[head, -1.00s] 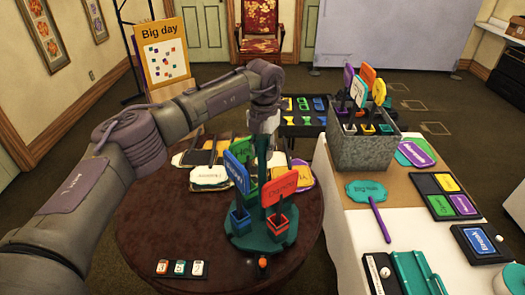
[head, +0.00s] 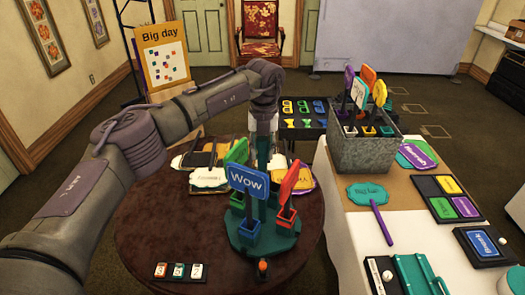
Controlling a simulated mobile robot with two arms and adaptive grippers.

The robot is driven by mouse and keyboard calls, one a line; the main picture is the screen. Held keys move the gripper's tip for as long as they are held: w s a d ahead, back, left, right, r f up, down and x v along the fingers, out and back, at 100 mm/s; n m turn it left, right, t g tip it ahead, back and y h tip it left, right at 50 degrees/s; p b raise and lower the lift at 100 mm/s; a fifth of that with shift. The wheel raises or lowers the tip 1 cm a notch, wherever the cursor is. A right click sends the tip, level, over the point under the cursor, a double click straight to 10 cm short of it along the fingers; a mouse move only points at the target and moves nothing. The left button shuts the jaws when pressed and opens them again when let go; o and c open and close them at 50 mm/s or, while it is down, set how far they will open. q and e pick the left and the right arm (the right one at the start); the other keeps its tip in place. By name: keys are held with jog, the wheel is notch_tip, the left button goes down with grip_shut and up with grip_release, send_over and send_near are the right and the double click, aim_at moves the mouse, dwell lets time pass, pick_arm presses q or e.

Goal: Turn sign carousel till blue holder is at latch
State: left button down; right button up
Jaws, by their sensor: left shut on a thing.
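The sign carousel has a teal round base (head: 248,245) and a teal centre post (head: 263,150) on the round brown table. Its blue holder (head: 250,229) carries a blue "Wow" sign (head: 249,182) and is at the front, a little left of the orange-topped latch (head: 263,266) at the base's front edge. The green holder (head: 237,203) with its green sign is at the left. The red holder (head: 285,219) with its red sign is at the right. My left gripper (head: 263,128) is over the post, shut on its top; the fingertips are partly hidden. My right gripper is out of view.
Several number tiles (head: 180,271) lie at the table's front left. Signs and trays (head: 208,177) lie behind the carousel. At right, a white-covered table holds a grey box (head: 362,150) of signs. The brown table's left part is clear.

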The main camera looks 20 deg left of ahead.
pick_arm(q)
jog(key=shift+r+n+b, duration=0.1)
jog(key=shift+n+b, duration=0.2)
jog(key=shift+n, duration=2.4)
jog(key=c, duration=0.8)
grip_release()
jog(key=shift+c, duration=0.2)
notch_tip(320, 180, up, 12)
jog(key=shift+w+f, duration=0.1)
